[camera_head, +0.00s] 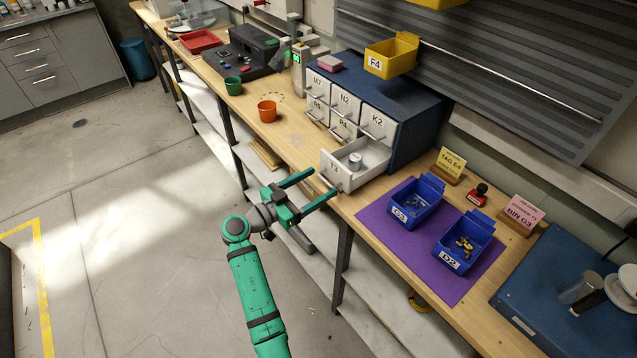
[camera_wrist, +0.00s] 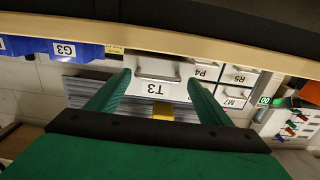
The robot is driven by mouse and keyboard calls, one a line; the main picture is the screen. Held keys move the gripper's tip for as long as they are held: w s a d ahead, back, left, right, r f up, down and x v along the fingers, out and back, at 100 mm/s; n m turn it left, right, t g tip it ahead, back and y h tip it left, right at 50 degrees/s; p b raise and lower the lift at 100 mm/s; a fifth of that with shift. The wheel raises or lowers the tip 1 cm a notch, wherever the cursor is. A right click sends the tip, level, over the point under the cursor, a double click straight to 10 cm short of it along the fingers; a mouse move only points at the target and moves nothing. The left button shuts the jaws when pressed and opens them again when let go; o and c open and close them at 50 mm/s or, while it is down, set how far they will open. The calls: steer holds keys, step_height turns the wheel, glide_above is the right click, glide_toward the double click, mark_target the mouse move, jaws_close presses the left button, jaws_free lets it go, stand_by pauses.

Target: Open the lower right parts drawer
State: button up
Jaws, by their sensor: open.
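The parts cabinet (camera_head: 375,88) is a dark blue box with white labelled drawers. Its lower right drawer, T3 (camera_head: 331,163), stands pulled out, with a light grey cylinder (camera_head: 355,159) inside. In the wrist view the T3 front (camera_wrist: 166,90) appears upside down, with its bar handle (camera_wrist: 158,68) near the fingertips. My green gripper (camera_head: 325,181) is open just in front of the drawer, its fingers toward the front. The fingers (camera_wrist: 159,78) show spread apart in the wrist view, with no grasp on the handle visible.
The other drawers, such as K2 (camera_head: 378,124) and N2 (camera_head: 345,102), look shut. Blue bins G3 (camera_head: 401,214) and D2 (camera_head: 452,262) stand on a purple mat (camera_head: 378,219) to the right. Orange (camera_head: 267,112) and green (camera_head: 233,86) cups stand left. Floor before the bench is clear.

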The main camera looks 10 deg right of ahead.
steer(key=v, duration=0.9)
steer(key=shift+s+a, duration=0.2)
steer(key=shift+a, duration=0.05)
steer(key=s+d+f+n+t+y, duration=0.1)
steer(key=s+f+n+y, duration=0.4)
steer(key=f, duration=0.6)
steer(key=s+d+f+n+t+y, duration=0.2)
steer(key=s+f+n+y, duration=0.2)
steer(key=s+f, duration=0.5)
steer(key=s+a+f+n+y, duration=0.2)
steer(key=s+f+n+y, duration=0.3)
steer(key=s, duration=0.7)
steer(key=s+r+m+t+y, duration=0.1)
steer(key=s+r+m+t, duration=0.1)
steer(key=s+r, duration=1.5)
steer(key=shift+s+d+r+t, duration=0.4)
steer(key=shift+s+t, duration=0.2)
steer(key=shift+s, duration=0.5)
